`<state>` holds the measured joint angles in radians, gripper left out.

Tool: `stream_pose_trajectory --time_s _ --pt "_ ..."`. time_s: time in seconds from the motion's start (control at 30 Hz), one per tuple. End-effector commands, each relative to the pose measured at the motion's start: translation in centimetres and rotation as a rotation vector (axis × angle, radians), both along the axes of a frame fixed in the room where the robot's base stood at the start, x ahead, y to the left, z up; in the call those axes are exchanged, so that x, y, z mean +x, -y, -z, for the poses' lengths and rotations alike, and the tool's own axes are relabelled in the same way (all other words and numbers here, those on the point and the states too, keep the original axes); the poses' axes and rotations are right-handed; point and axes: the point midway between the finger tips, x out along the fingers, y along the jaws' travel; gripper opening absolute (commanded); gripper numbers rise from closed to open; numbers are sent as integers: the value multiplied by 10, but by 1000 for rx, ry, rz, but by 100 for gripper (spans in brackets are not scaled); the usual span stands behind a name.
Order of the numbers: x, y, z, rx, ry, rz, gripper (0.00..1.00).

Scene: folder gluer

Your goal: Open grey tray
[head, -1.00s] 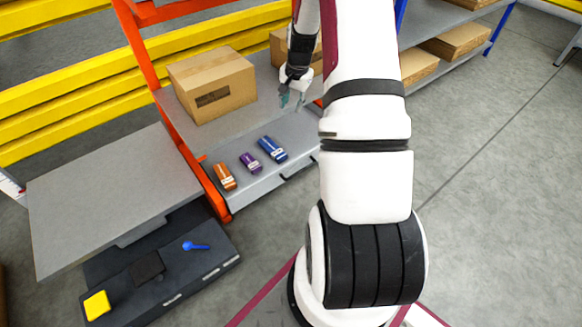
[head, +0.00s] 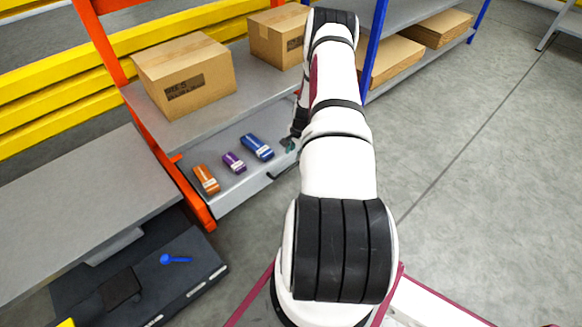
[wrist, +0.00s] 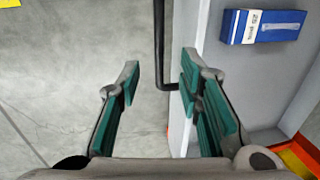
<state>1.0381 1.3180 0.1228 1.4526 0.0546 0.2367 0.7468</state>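The light grey tray (head: 240,188) sits low in the orange-framed rack, with its top side open to view. It holds an orange box (head: 206,180), a purple box (head: 234,162) and a blue box (head: 256,147). A black bar handle (wrist: 160,45) runs along its front wall; in the wrist view it lies between my finger lines, beyond the tips. My gripper (wrist: 160,80) is open, with green-padded fingers apart and nothing held. In the head view my gripper (head: 289,144) is at the tray's right end, partly hidden by my arm.
Cardboard boxes (head: 185,75) stand on the shelf above the tray. A dark drawer (head: 195,262) with a blue item (head: 175,259) and a black item (head: 119,288) is at lower left, below a grey tabletop (head: 75,205). Open floor (head: 480,200) lies right.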

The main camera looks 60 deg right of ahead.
Motion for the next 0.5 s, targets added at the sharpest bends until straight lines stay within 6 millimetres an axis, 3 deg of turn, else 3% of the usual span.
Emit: stream_pose_trajectory --time_s 0.03,0.2,0.5 --pt "2 0 15 1 -1 0 33" --pt "8 1 48 1 0 -2 33" --pt "16 4 88 0 -1 -2 33"
